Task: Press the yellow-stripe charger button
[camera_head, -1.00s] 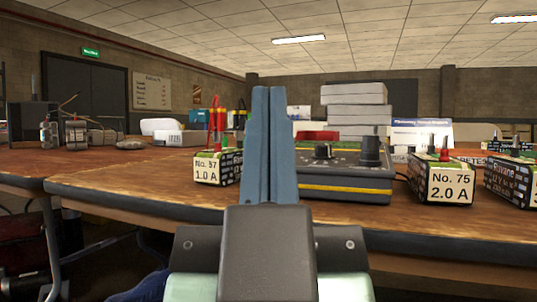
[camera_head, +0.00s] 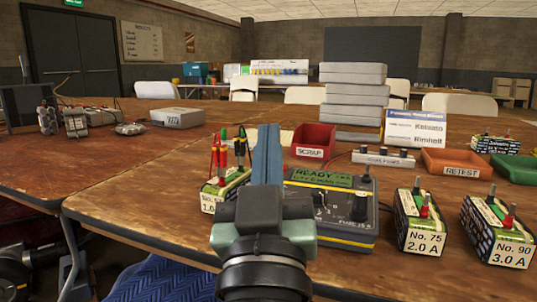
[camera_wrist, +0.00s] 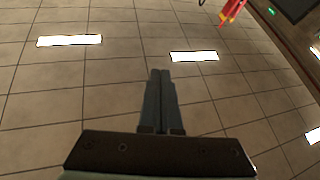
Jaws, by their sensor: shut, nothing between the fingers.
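The charger (camera_head: 340,238), a dark grey box with a yellow stripe along its front, stands on the wooden table at the center right in the head view. Its green display reads "READY", and dark knobs (camera_head: 361,206) rise from its top. I cannot make out a separate button. My gripper (camera_head: 267,130) is shut and empty. Its blue-grey fingers point upward and cover the charger's left edge. In the wrist view the shut fingers (camera_wrist: 161,74) are seen against the ceiling; the charger does not show there.
A battery (camera_head: 210,201) with red, green and black clips stands left of the charger. Batteries No. 75 (camera_head: 421,243) and No. 90 (camera_head: 510,253) stand to its right. Behind are a red scrap bin (camera_head: 313,140), a power strip (camera_head: 383,159) and stacked grey boxes (camera_head: 355,96).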

